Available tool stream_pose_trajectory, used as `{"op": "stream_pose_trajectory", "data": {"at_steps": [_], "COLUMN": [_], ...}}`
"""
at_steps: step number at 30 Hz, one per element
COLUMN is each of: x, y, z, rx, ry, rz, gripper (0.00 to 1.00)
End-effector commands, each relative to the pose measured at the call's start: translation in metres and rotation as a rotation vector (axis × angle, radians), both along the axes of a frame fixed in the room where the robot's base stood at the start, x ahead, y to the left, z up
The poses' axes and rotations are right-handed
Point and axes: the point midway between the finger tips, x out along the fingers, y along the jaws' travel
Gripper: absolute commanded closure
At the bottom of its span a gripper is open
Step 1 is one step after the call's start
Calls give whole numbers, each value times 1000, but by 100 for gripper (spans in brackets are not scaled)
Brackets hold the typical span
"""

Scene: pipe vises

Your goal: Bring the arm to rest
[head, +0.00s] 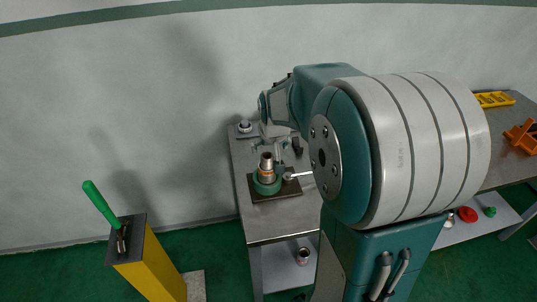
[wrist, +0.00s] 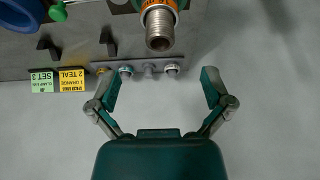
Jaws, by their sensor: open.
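My gripper (wrist: 160,74) is open and empty in the wrist view, its two fingers spread wide over a pale grey surface. Ahead of it, at the top, is a threaded metal pipe (wrist: 159,30) with an orange ring, apart from the fingers. In the head view, my large teal and white arm (head: 410,150) is bent over the workbench and hides part of it. The pipe also shows there (head: 267,162), upright in a green vise (head: 266,184) on a dark plate. My gripper is not clear in the head view.
A yellow post (head: 150,266) with a green-handled tool (head: 101,204) stands left. The bench (head: 250,222) holds small fittings at its back; its lower shelf holds a red part (head: 467,214). A yellow tray (head: 494,99) and orange part (head: 522,137) are right. Small labels (wrist: 57,80) show in the wrist view.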

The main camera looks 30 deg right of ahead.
Motion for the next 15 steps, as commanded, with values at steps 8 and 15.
{"op": "stream_pose_trajectory", "data": {"at_steps": [8, 15], "x": [-4, -4], "y": [1, 1], "z": [9, 9], "rx": [0, 0], "ry": [1, 1], "rz": [0, 0], "gripper": [0, 0]}}
